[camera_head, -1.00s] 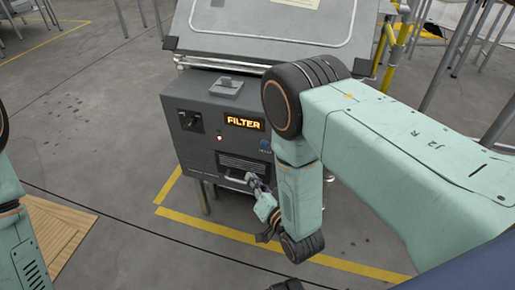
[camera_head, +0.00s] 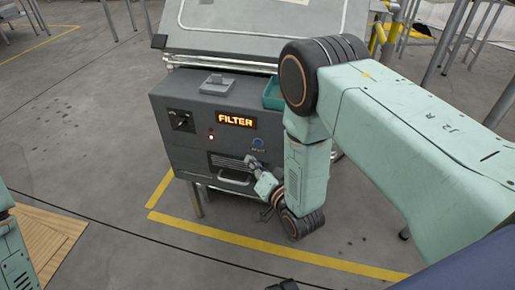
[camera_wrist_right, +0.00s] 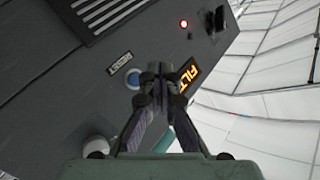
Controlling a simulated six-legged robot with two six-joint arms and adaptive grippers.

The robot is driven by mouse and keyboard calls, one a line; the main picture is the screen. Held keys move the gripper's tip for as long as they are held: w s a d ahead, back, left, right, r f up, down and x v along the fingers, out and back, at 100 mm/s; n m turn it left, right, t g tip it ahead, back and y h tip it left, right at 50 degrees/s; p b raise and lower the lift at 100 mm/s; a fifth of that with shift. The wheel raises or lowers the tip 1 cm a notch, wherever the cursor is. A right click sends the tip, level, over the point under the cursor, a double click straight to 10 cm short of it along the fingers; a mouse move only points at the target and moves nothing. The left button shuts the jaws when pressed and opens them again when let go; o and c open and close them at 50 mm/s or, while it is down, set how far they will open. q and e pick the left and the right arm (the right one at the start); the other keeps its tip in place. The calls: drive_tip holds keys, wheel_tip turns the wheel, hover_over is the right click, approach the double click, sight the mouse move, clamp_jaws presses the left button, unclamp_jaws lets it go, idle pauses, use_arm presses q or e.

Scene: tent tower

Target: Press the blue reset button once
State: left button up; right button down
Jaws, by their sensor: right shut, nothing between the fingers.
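The blue reset button (camera_head: 258,143) is a small round button on the front of a grey machine (camera_head: 190,148), below and right of the lit "FILTER" display (camera_head: 236,120). In the right wrist view the blue button (camera_wrist_right: 133,79) shows just left of my shut fingers, with a small label plate (camera_wrist_right: 120,63) beside it. My right gripper (camera_head: 252,162) is shut and empty, a little below the button in the head view. It also shows in the right wrist view (camera_wrist_right: 160,70). I cannot tell whether the fingertips touch the panel. My left gripper is out of view.
A red light (camera_head: 211,136), a dark rotary switch (camera_head: 180,120) and a vent with a handle (camera_head: 234,180) share the front panel. A grey block (camera_head: 217,84) and a teal tray (camera_head: 272,94) are on top. Yellow floor lines surround the machine.

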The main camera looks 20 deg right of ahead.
drive_tip(key=shift+w+d+b, duration=0.2)
drive_tip(key=shift+w+d, duration=0.3)
drive_tip(key=shift+w, duration=0.3)
drive_tip(key=shift+w+d+b, duration=0.15)
drive_tip(key=shift+w+d, duration=0.35)
drive_tip(key=shift+w, duration=0.25)
idle(0.4)
drive_tip(key=shift+w+d, duration=0.25)
drive_tip(key=shift+w, duration=0.1)
drive_tip(key=shift+w+d, duration=0.25)
drive_tip(key=shift+w, duration=0.15)
idle(1.0)
drive_tip(key=shift+s, duration=0.15)
drive_tip(key=shift+s+a, duration=0.5)
drive_tip(key=shift+s, duration=0.1)
drive_tip(key=shift+s+p, duration=0.1)
drive_tip(key=shift+p, duration=0.2)
drive_tip(key=s+a+p, duration=0.1)
drive_tip(key=s, duration=0.1)
drive_tip(key=s+a+p, duration=0.1)
drive_tip(key=s, duration=0.1)
drive_tip(key=shift+a, duration=0.4)
